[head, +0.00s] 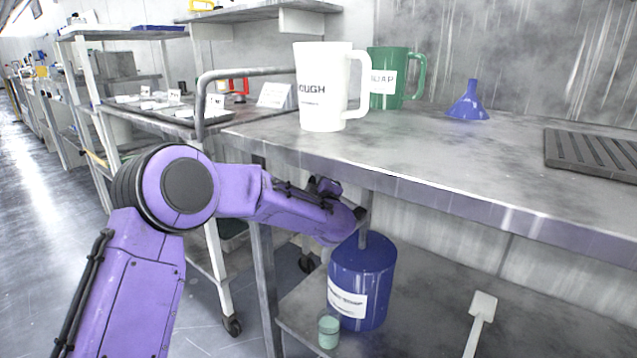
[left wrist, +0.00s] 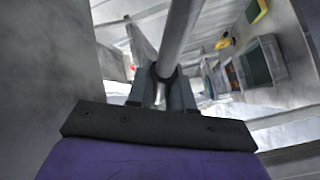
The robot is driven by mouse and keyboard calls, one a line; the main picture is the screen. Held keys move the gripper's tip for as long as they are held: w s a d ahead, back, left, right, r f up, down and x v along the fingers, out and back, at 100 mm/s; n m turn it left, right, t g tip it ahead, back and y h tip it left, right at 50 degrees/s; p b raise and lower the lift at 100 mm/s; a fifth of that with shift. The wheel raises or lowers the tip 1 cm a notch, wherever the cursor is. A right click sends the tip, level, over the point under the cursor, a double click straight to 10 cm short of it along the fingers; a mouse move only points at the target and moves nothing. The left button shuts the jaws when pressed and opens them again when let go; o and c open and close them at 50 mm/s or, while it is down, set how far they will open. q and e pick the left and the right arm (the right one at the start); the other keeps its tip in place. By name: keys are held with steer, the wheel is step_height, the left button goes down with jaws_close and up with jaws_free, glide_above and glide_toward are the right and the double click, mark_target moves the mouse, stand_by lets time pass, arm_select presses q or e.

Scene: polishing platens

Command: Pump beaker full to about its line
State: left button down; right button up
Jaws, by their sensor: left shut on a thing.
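A blue drum (head: 362,285) with a white label stands on the lower shelf under the steel bench. A grey upright rod (head: 363,236) rises from its top. A small green beaker (head: 329,332) stands on the same shelf, in front of the drum's left side. Its line and fill level are too small to tell. My left gripper (left wrist: 165,88) is shut on a grey rod (left wrist: 180,35) in the left wrist view. In the head view its fingers are mostly hidden by my purple arm, just above the drum. My right gripper is not in view.
The bench (head: 430,150) overhangs the drum. On it stand a white jug (head: 320,90), a green jug (head: 390,65), a blue funnel (head: 467,103) and a dark slotted tray (head: 590,155). A pale paddle (head: 482,310) lies right on the lower shelf. A wheeled cart (head: 150,110) stands left.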

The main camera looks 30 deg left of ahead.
arm_select(q)
steer(key=shift+f, duration=0.15)
steer(key=c, duration=1.1)
jaws_free()
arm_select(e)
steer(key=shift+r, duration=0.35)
arm_select(q)
steer(key=p+v, duration=0.2)
steer(key=v, duration=0.8)
steer(key=shift+s, duration=0.25)
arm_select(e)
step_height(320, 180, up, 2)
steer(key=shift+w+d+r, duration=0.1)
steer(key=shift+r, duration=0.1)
arm_select(q)
steer(key=shift+d, duration=0.1)
